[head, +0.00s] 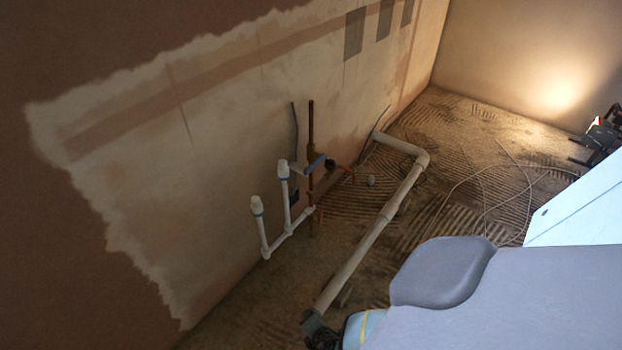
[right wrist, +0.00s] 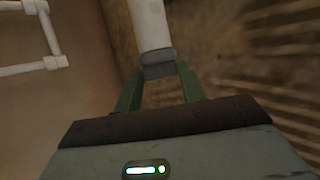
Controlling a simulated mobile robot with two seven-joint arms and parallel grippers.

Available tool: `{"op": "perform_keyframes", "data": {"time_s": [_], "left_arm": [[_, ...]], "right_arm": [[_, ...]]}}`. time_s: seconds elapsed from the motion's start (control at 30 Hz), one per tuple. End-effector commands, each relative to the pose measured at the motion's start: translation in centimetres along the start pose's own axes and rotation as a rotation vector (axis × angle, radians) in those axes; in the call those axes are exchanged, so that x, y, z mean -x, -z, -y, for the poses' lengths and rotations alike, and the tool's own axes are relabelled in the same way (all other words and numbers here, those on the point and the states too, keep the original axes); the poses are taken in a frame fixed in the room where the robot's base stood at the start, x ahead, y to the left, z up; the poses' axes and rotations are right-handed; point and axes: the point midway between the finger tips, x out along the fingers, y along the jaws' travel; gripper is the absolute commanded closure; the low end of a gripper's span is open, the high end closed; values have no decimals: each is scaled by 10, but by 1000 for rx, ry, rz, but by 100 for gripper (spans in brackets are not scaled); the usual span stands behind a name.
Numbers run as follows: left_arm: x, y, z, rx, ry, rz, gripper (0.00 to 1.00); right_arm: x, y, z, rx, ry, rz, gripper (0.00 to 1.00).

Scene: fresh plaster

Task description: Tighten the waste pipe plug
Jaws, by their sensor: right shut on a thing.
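The white waste pipe (head: 360,250) lies along the floor in the head view, turning at an elbow toward the wall at its far end. Its near end reaches my right gripper (head: 314,328) at the bottom of the view. In the right wrist view the pipe (right wrist: 149,22) ends in a dark grey plug (right wrist: 158,64). The green fingers of my right gripper (right wrist: 160,76) are on either side of the plug, shut on it. The plug looks in line with the pipe; how tightly it sits cannot be seen. My left gripper is not in view.
White upright pipes (head: 260,228) with capped tops and copper pipes (head: 311,140) stand by the plastered wall (head: 130,150), left of the waste pipe. A loose cable (head: 485,190) lies on the ridged floor. A dark stand (head: 604,135) is at the far right.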

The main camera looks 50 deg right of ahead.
Motion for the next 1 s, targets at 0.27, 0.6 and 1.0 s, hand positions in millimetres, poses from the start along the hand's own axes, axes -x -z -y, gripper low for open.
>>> {"op": "perform_keyframes", "data": {"time_s": [0.27,0.6,1.0], "left_arm": [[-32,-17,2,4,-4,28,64],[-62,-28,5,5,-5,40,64],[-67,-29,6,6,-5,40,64]], "right_arm": [[-4,1,13,-79,-185,1,83],[-5,1,15,-177,-432,3,83],[-5,2,16,-236,-573,3,83]]}}
